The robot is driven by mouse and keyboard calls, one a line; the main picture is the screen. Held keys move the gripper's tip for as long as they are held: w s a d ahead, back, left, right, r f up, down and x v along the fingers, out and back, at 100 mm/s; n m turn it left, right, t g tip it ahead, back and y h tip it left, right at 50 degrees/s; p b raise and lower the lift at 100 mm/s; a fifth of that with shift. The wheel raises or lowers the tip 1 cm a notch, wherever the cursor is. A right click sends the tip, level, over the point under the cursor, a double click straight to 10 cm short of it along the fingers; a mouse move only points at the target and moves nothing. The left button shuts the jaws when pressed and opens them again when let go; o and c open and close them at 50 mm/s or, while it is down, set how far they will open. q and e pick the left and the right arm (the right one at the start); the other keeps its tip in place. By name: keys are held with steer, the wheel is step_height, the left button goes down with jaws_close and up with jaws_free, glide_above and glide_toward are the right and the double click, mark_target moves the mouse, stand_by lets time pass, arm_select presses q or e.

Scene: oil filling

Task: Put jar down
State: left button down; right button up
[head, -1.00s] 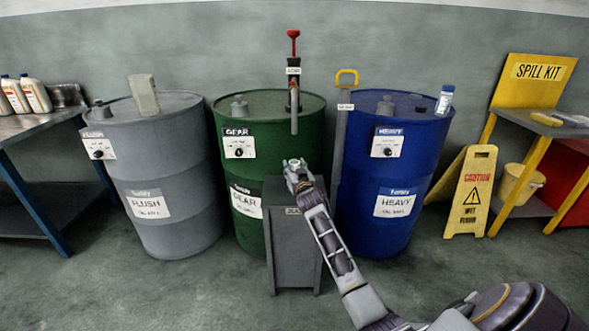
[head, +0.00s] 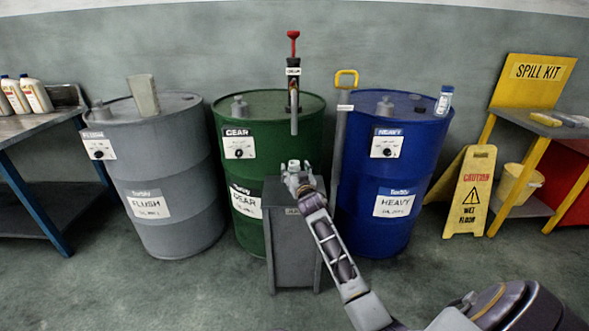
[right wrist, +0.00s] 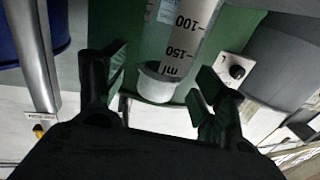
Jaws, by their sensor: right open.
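A clear jar (right wrist: 180,45) with black ml markings shows in the right wrist view, with a white end (right wrist: 163,85) towards my gripper. In the head view, a small pale shape at my gripper, over the top of the grey stand (head: 340,198), seems to be part of the jar; most of it is hidden there. My right gripper (head: 294,178) is open. In the right wrist view its fingers (right wrist: 160,92) stand apart, one on each side of the jar's near end, with gaps showing. My left gripper is not in view.
Behind the stand are a grey drum (head: 183,215), a green drum (head: 262,170) with a red-handled pump (head: 293,85), and a blue drum (head: 420,165) beside a yellow-handled upright (head: 343,130). A caution sign (head: 471,195) stands right. Floor in front is clear.

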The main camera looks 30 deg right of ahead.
steer(key=shift+v, duration=0.85)
steer(key=shift+p+v, duration=0.5)
steer(key=shift+v, duration=1.4)
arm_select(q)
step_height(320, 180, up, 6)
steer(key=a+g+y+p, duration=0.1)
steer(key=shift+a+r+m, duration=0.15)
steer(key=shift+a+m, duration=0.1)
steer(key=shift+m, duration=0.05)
arm_select(e)
steer(key=v, duration=0.4)
steer(key=shift+s, duration=0.25)
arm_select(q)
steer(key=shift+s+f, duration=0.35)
arm_select(e)
steer(key=shift+a, duration=0.1)
